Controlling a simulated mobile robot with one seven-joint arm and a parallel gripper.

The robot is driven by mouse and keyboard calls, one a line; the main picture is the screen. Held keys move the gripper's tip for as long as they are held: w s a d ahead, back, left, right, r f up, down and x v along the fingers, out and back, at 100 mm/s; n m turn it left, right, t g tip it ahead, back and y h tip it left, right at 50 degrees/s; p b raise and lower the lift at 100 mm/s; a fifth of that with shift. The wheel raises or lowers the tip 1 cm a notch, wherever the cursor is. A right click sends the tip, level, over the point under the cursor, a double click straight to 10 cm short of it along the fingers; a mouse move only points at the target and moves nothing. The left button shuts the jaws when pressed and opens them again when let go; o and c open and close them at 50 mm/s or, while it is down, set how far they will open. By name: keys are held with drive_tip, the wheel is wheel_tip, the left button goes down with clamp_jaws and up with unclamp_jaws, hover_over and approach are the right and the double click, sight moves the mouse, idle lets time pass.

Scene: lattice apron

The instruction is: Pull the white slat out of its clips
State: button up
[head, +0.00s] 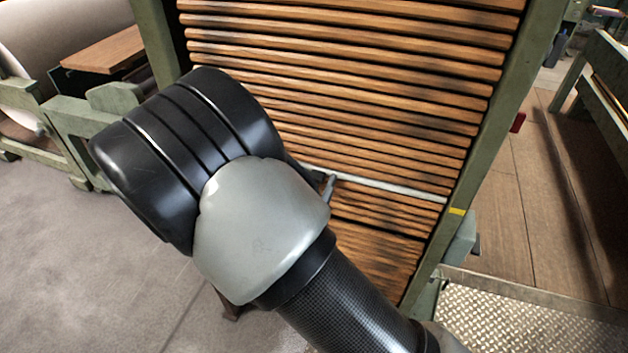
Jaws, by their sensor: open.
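The white slat (395,186) shows in the head view as a thin pale bar across the lower part of a wooden lattice. It slopes down to the right and ends at the green frame post. Its left part is hidden behind my arm, and I cannot make out the clips. My gripper (327,184) is mostly hidden by my arm; a small grey finger-like piece shows beside the elbow, right at the slat. It is open. Whether it touches the slat or lies around it, I cannot tell.
Brown wooden slats (350,60) fill the lattice above the white one, between green posts (510,110). A yellow mark (456,211) sits on the right post. A metal tread plate (520,320) lies at lower right. Grey floor (80,250) is open at left.

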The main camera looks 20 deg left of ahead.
clamp_jaws()
idle(0.5)
drive_tip(key=shift+s, duration=0.1)
idle(0.3)
drive_tip(key=s, duration=0.9)
drive_tip(key=shift+s+a, duration=0.2)
drive_tip(key=shift+a, duration=0.15)
idle(1.2)
